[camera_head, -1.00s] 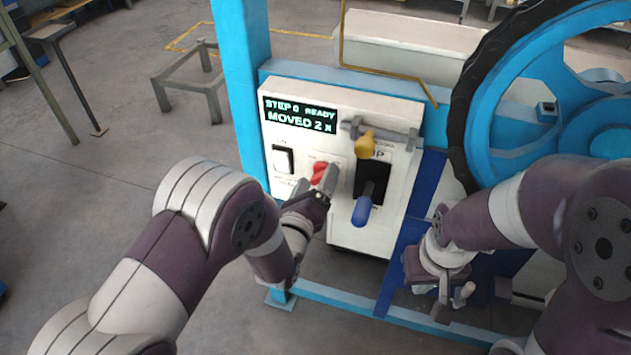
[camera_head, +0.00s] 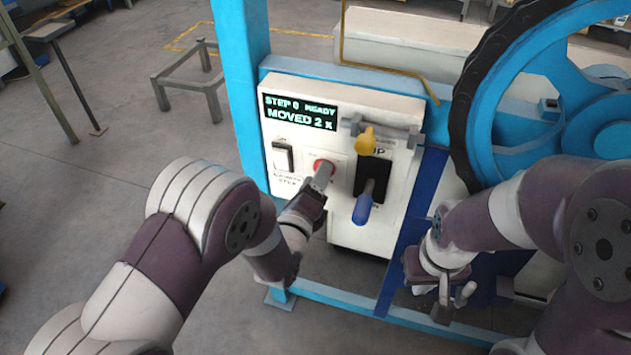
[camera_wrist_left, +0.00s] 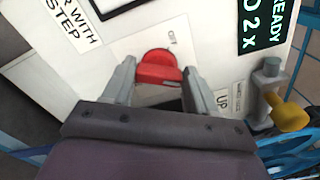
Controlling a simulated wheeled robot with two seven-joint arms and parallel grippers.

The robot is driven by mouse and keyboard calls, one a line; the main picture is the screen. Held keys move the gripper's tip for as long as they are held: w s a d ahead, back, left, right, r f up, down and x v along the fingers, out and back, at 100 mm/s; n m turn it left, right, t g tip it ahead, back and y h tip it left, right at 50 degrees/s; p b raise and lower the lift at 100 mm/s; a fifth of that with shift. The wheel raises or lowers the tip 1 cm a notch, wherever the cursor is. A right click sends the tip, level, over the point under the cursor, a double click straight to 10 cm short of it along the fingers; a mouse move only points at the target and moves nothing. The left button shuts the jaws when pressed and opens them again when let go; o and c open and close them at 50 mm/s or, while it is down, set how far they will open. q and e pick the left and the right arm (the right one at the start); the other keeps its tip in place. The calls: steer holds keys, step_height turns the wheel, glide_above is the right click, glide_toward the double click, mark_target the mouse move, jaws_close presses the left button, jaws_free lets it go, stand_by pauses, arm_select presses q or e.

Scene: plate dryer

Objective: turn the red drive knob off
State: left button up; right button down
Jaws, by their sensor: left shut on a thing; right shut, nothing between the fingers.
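The red drive knob (camera_head: 323,165) is on the white control panel (camera_head: 401,221), between the white switch and the blue-handled lever. It shows clearly in the left wrist view (camera_wrist_left: 158,66). My left gripper (camera_head: 321,180) is at the panel, shut on the knob with one finger on each side, as the left wrist view (camera_wrist_left: 159,77) shows. In the head view the fingers cover part of the knob and its label. My right gripper (camera_head: 454,298) is shut and empty, low in front of the blue frame, away from the panel.
The display (camera_head: 299,112) reads "STEP 0 READY, MOVED 2 x". A white switch (camera_head: 283,157) is left of the knob. A blue-handled lever (camera_head: 362,208) and a yellow-knobbed latch (camera_head: 366,138) are close on the right. A large blue wheel (camera_head: 483,130) stands further right.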

arm_select(q)
steer(key=shift+f+n+b, duration=0.15)
steer(key=shift+n+b, duration=0.8)
steer(key=shift+n, duration=1.6)
steer(key=shift+f+n+b, duration=0.2)
steer(key=shift+n+b, duration=0.75)
steer(key=shift+n, duration=1.55)
steer(key=shift+f+n+b, duration=0.15)
steer(key=shift+n+b, duration=0.8)
steer(key=shift+n, duration=1.6)
steer(key=o, duration=1.1)
steer(key=shift+c, duration=0.2)
steer(key=shift+s+r, duration=0.1)
steer(key=v, duration=1.2)
steer(key=shift+s, duration=0.35)
